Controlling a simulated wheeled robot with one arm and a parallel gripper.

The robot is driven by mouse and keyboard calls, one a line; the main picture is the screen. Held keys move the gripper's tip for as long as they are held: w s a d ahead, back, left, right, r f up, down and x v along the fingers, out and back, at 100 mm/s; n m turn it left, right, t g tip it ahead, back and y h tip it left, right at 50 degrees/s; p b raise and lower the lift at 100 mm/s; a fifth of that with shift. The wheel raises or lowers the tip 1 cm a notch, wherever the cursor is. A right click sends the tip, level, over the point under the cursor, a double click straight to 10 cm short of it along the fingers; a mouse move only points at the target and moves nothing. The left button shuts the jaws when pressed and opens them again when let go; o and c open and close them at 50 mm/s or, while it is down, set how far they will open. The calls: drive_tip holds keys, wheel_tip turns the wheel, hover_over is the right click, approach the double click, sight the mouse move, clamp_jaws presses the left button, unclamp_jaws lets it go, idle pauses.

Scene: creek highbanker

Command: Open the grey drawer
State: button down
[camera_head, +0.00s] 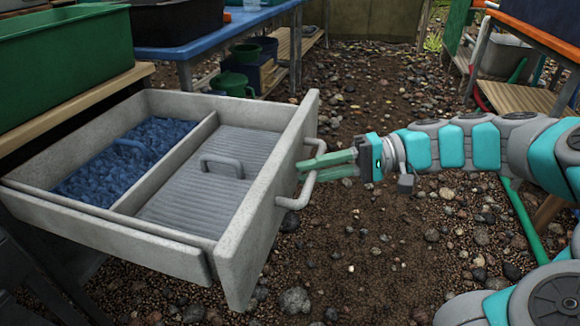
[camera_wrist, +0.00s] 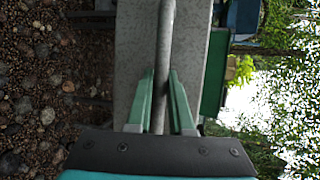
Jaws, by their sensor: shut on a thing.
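The grey drawer (camera_head: 262,215) is pulled out far from under a wooden bench at the left, and its inside shows. A divider splits it into a part with blue rough material and a part with a ribbed grey panel. Its front bears a grey bar handle (camera_head: 299,197). My gripper (camera_head: 325,163) reaches in from the right and is shut on this handle. In the wrist view, the green fingers (camera_wrist: 160,100) stand on both sides of the handle bar (camera_wrist: 164,60), with the drawer front (camera_wrist: 133,60) behind.
A green bin (camera_head: 65,52) stands on the wooden bench (camera_head: 75,108) above the drawer. A blue table (camera_head: 205,42) with tubs below is behind. An orange-topped table (camera_head: 540,35) stands at the back right. Open stony ground (camera_head: 370,265) lies before the drawer.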

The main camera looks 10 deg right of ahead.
drive_tip(key=shift+s+d+f, duration=0.1)
drive_tip(key=shift+s+d, duration=0.1)
drive_tip(key=shift+d, duration=0.25)
drive_tip(key=shift+s+d, duration=0.15)
drive_tip(key=shift+d, duration=0.3)
drive_tip(key=c, duration=0.8)
unclamp_jaws()
drive_tip(key=d+r, duration=0.1)
drive_tip(key=d, duration=0.6)
drive_tip(key=shift+d+r+p, duration=0.25)
drive_tip(key=shift+d+p, duration=0.1)
drive_tip(key=shift+p, duration=0.05)
